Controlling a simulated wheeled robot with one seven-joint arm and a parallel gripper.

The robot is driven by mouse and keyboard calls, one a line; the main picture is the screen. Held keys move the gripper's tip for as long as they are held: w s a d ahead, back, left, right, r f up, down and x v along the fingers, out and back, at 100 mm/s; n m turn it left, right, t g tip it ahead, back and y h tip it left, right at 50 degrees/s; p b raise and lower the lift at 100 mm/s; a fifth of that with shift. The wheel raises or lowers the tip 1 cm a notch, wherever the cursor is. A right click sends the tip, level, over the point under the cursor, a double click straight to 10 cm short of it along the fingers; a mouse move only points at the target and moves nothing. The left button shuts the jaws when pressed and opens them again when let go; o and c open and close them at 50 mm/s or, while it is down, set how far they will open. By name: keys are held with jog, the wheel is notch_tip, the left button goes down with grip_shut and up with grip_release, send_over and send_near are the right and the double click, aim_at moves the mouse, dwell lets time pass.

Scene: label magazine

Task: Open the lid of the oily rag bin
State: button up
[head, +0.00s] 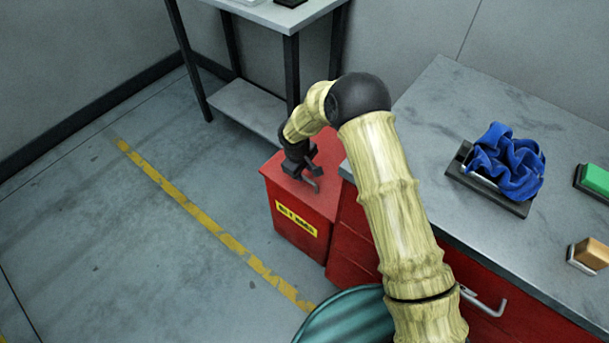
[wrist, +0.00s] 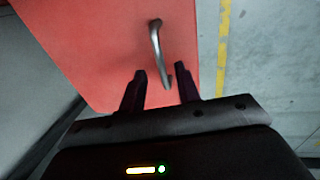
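The oily rag bin (head: 297,228) is a red box on the floor with a yellow label on its front. Its red lid (head: 283,184) looks flat and closed; it also fills much of the wrist view (wrist: 95,50). A grey metal handle (wrist: 156,45) stands on the lid. My gripper (head: 311,172) is over the lid, pointing down at it. In the wrist view, its two dark fingers (wrist: 160,76) are apart, with the near end of the handle between or just beyond their tips. I cannot tell whether they touch it.
A grey-topped red cabinet (head: 430,90) stands right beside the bin. On it are a blue cloth (head: 507,162) in a dark tray, a green block (head: 597,179) and a wooden-topped block (head: 592,252). A dark-legged table (head: 290,18) stands behind. The floor (head: 130,260) at left is clear.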

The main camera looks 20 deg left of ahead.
aim_at(305, 179)
jog(key=shift+w+d+f, duration=0.1)
jog(key=shift+w+f, duration=0.05)
jog(key=shift+f, duration=0.65)
jog(key=shift+w+f, duration=0.15)
jog(key=shift+f, duration=0.6)
grip_shut()
jog(key=shift+r, duration=0.1)
